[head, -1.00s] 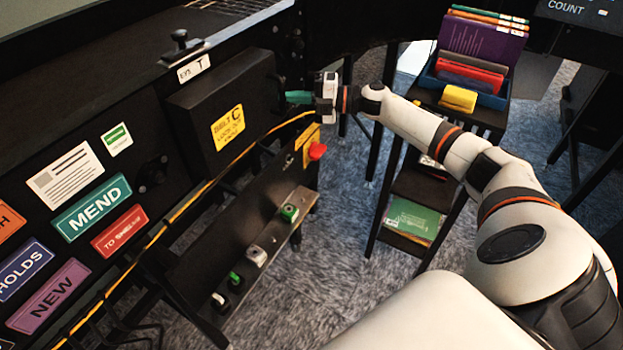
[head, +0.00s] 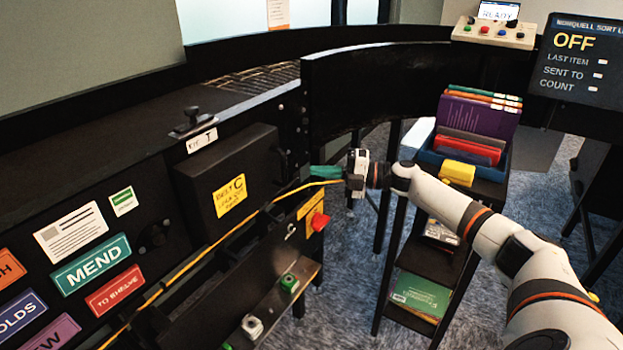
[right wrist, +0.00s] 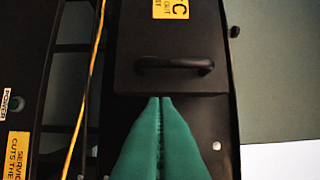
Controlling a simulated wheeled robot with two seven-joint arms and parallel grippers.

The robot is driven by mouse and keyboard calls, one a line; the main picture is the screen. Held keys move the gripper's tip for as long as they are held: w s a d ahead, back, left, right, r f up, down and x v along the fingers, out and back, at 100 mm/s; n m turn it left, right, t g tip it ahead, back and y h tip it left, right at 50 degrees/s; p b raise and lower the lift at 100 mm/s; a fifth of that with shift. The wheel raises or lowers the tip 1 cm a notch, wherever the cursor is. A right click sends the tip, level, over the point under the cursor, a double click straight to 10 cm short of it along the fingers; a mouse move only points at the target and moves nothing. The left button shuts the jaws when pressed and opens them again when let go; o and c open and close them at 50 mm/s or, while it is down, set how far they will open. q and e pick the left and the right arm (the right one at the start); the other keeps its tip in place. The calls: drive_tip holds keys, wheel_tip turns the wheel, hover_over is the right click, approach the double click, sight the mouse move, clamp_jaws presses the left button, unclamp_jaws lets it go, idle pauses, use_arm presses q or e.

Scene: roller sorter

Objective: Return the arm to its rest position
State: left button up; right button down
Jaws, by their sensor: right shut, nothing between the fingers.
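My right arm comes in from the right in the head view. Its gripper (head: 318,172), with green fingers, is just right of the black belt C box (head: 232,172) on the sorter's side. In the right wrist view the two green fingers (right wrist: 158,100) are together with nothing between them. Their tips point at the box cover (right wrist: 140,80), just below its black handle (right wrist: 174,66). The handle looks clear of the fingers. My left gripper is not in view.
A yellow cable (head: 205,253) runs along the sorter's side. A red button (head: 319,221) sits below my right gripper. A shelf cart with a blue bin (head: 487,170) of books stands right of it. A display (head: 578,62) reads OFF. Carpet lies between.

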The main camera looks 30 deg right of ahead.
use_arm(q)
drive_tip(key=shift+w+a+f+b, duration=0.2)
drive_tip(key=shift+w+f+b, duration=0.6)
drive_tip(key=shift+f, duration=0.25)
use_arm(e)
drive_tip(key=s+d, duration=0.1)
drive_tip(key=d, duration=0.5)
drive_tip(key=shift+s+d+f, duration=0.2)
drive_tip(key=shift+s+f, duration=0.1)
